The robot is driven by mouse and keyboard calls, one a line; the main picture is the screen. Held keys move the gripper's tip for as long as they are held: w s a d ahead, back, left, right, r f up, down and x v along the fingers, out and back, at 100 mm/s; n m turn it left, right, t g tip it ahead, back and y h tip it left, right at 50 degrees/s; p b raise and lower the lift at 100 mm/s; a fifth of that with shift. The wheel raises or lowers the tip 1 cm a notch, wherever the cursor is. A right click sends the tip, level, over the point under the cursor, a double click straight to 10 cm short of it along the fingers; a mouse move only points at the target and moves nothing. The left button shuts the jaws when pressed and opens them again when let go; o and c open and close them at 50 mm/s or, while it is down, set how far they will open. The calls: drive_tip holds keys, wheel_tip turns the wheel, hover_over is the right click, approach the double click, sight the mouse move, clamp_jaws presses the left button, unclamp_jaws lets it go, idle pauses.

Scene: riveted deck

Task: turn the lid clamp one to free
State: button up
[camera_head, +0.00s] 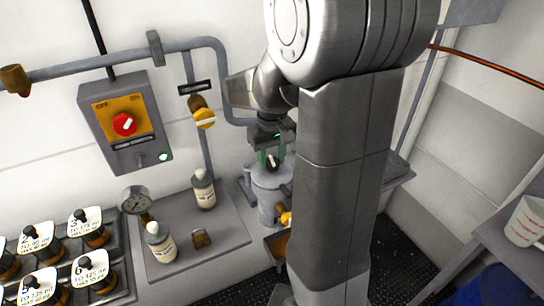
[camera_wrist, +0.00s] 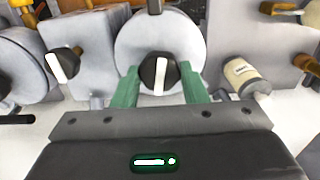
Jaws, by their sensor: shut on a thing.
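A grey round pot (camera_head: 271,190) stands at the back, partly hidden by my arm. On its lid (camera_wrist: 135,42) sits a black knob with a white bar (camera_wrist: 159,73), which I take to be the lid clamp. The white bar points nearly straight up and down in the wrist view. My gripper (camera_wrist: 160,76) has its green fingers on both sides of this knob and is shut on it. In the head view my gripper (camera_head: 268,158) comes down onto the lid from above. Any label on the clamp cannot be read.
A switch box with a red knob (camera_head: 124,124) and a yellow valve (camera_head: 204,119) are on the wall at left. A bottle (camera_head: 203,190), another bottle (camera_head: 160,243) and a gauge (camera_head: 136,199) stand left of the pot. A white cup (camera_head: 525,222) is at far right.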

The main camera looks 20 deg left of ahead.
sight(272, 160)
drive_tip(key=shift+r+n, duration=0.1)
drive_tip(key=shift+n, duration=0.9)
drive_tip(key=o, duration=1)
wheel_tip(272, 160, up, 14)
drive_tip(key=shift+f, duration=0.15)
drive_tip(key=shift+f, duration=0.15)
wheel_tip(272, 160, down, 14)
drive_tip(key=shift+r, duration=0.15)
